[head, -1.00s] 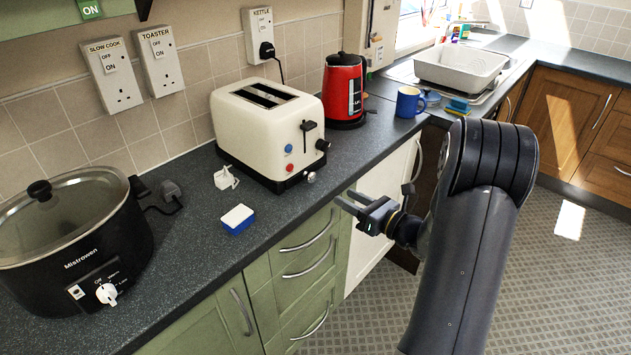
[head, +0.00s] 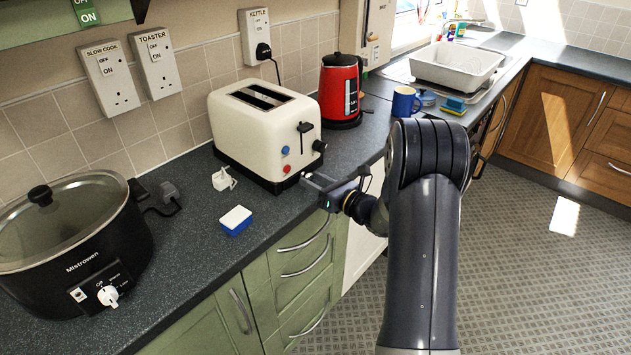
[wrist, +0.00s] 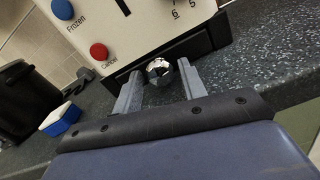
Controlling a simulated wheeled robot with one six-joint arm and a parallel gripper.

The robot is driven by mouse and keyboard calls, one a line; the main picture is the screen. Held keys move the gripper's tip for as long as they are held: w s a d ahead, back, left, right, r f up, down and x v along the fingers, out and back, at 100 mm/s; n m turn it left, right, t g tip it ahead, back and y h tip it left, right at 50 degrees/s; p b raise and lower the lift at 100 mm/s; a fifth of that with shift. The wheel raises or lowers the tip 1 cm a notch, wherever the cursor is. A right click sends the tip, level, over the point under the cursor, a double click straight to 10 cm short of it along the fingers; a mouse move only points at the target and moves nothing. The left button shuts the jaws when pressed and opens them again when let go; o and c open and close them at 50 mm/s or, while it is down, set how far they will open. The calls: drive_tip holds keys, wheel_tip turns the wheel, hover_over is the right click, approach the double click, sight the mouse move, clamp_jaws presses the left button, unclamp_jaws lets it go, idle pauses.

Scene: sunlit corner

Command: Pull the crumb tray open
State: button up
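The cream toaster (head: 264,128) stands on the counter with a dark base along its bottom. The crumb tray's shiny faceted metal knob (wrist: 158,70) sticks out from this base in the wrist view. My gripper (wrist: 159,84) is open, with one fingertip on each side of the knob and small gaps showing. In the head view my gripper (head: 308,179) reaches the toaster's lower front right corner, and its fingers largely cover the knob. The tray looks pushed in. I cannot tell exactly how deep the knob lies between the fingers.
A black slow cooker (head: 80,265) stands at the left. A red kettle (head: 340,90) and blue mug (head: 404,101) stand beyond the toaster. Floor space is free at the right.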

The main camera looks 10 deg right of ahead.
clamp_jaws()
idle(0.3)
drive_tip(key=shift+s, duration=0.1)
drive_tip(key=shift+s+d, duration=0.2)
drive_tip(key=b+v, duration=0.2)
drive_tip(key=v, duration=1.6)
unclamp_jaws()
